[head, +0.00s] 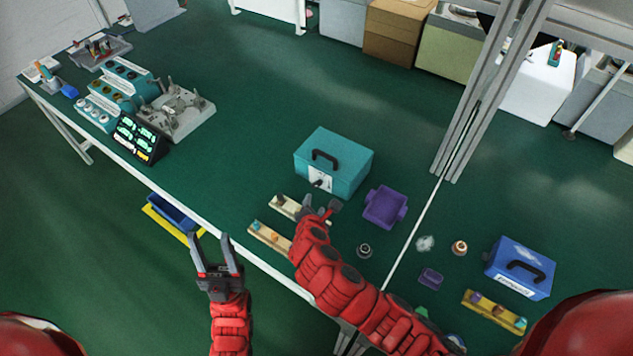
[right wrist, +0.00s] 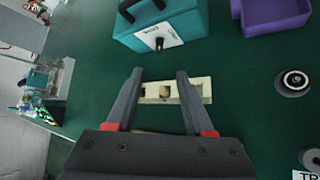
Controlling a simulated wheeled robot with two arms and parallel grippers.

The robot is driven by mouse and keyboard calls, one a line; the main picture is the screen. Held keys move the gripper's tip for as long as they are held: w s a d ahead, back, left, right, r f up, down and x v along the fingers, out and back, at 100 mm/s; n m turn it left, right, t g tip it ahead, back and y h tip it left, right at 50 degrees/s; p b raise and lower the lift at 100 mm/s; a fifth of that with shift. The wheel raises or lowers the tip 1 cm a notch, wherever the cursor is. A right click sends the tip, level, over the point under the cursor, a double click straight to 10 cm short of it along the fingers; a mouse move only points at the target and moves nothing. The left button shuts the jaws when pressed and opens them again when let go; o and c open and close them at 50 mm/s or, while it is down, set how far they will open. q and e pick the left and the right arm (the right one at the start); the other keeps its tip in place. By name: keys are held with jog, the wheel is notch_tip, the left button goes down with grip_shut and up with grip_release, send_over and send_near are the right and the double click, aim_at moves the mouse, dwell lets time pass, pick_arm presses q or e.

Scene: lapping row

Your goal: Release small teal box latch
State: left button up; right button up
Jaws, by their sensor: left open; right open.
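The small teal box (head: 340,160) stands closed on the green table, with a black handle on its lid. A white plate with a dark latch (head: 319,182) is on its front face. In the right wrist view the teal box (right wrist: 185,15) is at the top, and the latch (right wrist: 159,43) shows on the plate. My right gripper (head: 319,204) is open and empty just in front of the box; in its wrist view the fingers (right wrist: 160,72) point toward the latch, apart from it. My left gripper (head: 214,237) is open and empty, beyond the table's front edge.
A pale wooden holder (right wrist: 205,88) lies below the right fingers; another holder (head: 268,236) lies nearer the edge. A purple tray (head: 385,207) is right of the teal box. A blue box (head: 520,267) stands far right.

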jog(key=p, duration=0.3)
send_near(317, 186)
jog(key=x, duration=0.3)
jog(key=shift+w+r, duration=0.1)
jog(key=shift+r, duration=0.1)
jog(key=x, duration=0.3)
jog(key=shift+w+f+b, duration=0.15)
jog(key=shift+f+b, duration=0.05)
jog(key=shift+b, duration=0.2)
jog(key=shift+w+f, duration=0.2)
jog(key=shift+f, duration=0.15)
jog(key=shift+b+x, duration=1.05)
jog(key=shift+x, duration=0.2)
grip_shut()
